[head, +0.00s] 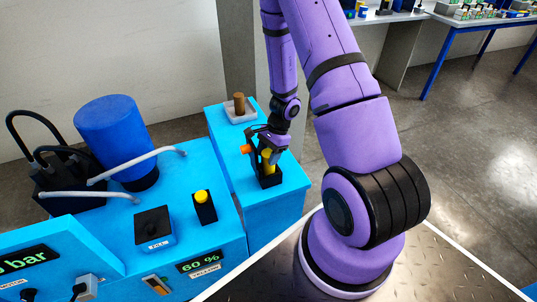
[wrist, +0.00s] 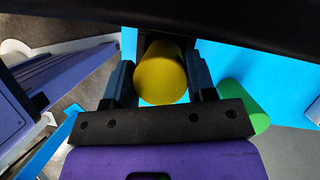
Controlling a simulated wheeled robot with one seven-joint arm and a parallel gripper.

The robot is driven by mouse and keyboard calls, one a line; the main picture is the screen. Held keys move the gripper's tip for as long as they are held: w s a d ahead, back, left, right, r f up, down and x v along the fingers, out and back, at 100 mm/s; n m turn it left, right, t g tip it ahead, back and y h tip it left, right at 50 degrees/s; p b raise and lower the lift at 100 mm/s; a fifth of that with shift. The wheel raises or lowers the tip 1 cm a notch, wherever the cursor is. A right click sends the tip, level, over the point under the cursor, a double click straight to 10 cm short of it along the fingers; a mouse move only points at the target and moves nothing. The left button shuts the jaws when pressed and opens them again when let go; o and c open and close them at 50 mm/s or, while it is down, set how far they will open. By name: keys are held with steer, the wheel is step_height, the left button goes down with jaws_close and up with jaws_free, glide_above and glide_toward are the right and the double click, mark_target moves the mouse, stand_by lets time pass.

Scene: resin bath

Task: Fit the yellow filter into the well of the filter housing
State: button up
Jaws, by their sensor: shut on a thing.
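The yellow filter (head: 267,158) is a yellow cylinder held upright between the fingers of my gripper (head: 268,150). In the wrist view the round end of the filter (wrist: 160,82) shows between the two dark fingers of my gripper (wrist: 160,85), one on each side. The black filter housing (head: 270,180) stands on the blue stand directly under the gripper. The filter's lower end is at or just above the top of the housing. The well's opening is hidden, and I cannot tell whether the filter's end is inside it.
An orange part (head: 246,149) is just left of the gripper. A brown cylinder (head: 239,100) stands in a grey tray (head: 236,117) behind. A black box with a yellow button (head: 202,197) is at left on the blue machine. A green cylinder (wrist: 244,105) shows in the wrist view.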

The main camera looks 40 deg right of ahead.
steer(key=shift+f, duration=0.6)
steer(key=o, duration=1)
steer(key=shift+c, duration=0.2)
steer(key=a+v, duration=0.1)
steer(key=v, duration=1.2)
steer(key=a+r+n, duration=0.4)
steer(key=r, duration=0.7)
steer(key=s+a+r+n+t+h, duration=0.2)
steer(key=s+a+r+n, duration=0.3)
steer(key=s+r, duration=0.4)
steer(key=s+a+r+n+t+h, duration=0.2)
steer(key=s+a+r+n, duration=0.4)
steer(key=r, duration=0.7)
steer(key=s+n+t, duration=0.1)
steer(key=s+n, duration=0.1)
steer(key=s, duration=0.1)
steer(key=shift+s+r+n+h, duration=0.25)
steer(key=shift+s+n+h, duration=0.05)
steer(key=shift+s, duration=0.05)
